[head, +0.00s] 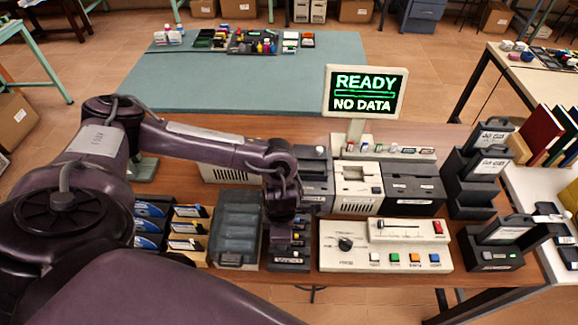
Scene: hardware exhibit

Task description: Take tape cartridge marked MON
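My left arm reaches across the table from the left, and my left gripper (284,222) points down above a narrow dark rack (289,262). Its fingers are dark against the dark rack, so I cannot tell whether they are open or shut, or whether they touch anything. Dark cartridges with blue and white labels (150,225) stand in a holder at the left. More pale-labelled cartridges (187,228) sit in a tan rack beside it. The lettering is too small to read, so I cannot tell which cartridge is marked MON. My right gripper is not in view.
A smoky-covered box (237,228) stands just left of my gripper. A control panel (385,246) with knob, slider and coloured buttons lies to the right. Behind are grey machines (358,188) and a screen (364,92) reading "READY NO DATA". Black holders (470,190) stand at right.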

